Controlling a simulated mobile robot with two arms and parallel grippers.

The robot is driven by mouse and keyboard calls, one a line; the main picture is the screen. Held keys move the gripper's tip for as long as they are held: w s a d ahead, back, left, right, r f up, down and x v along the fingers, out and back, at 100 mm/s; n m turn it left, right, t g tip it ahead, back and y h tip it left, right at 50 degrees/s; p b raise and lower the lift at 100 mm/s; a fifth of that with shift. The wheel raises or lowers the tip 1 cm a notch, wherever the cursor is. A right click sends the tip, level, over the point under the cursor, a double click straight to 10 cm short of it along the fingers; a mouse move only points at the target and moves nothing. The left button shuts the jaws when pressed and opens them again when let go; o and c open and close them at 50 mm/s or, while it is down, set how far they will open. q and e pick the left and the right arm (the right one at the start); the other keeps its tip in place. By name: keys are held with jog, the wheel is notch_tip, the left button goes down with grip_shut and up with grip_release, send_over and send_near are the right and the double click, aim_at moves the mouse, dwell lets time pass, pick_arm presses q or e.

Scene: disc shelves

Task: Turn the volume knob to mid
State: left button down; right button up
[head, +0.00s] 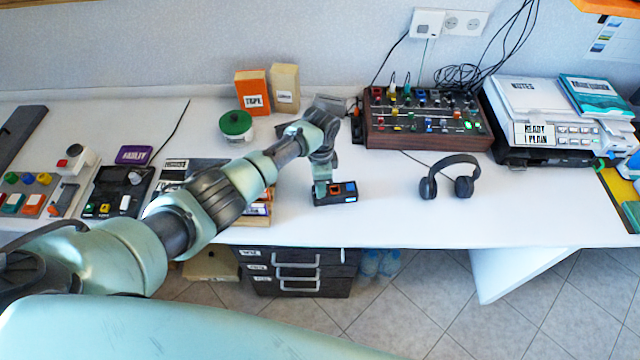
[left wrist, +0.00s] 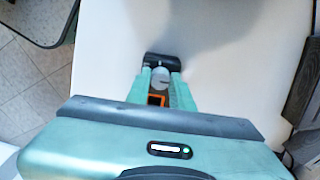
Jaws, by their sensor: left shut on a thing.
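A small black device (head: 348,199) with an orange-framed part and a lit green spot lies on the white table near its front edge. My left gripper (head: 321,187) reaches down onto the left part of this device. In the left wrist view the fingers of my left gripper (left wrist: 160,84) are closed around a pale round knob (left wrist: 160,75) on the black device (left wrist: 161,61). The gripper body hides most of the device there, and the knob's marking cannot be read. My right gripper does not show.
Black headphones (head: 450,176) lie to the right of the device. A mixer panel (head: 425,121) with many knobs stands behind. A green-lidded jar (head: 236,124) and two boxes stand at the back left. The table's front edge is close to the device.

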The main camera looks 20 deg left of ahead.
pick_arm(q)
jog(key=c, duration=1.2)
grip_release()
jog(key=shift+r, duration=0.15)
notch_tip(320, 180, up, 8)
jog(key=shift+f, duration=0.2)
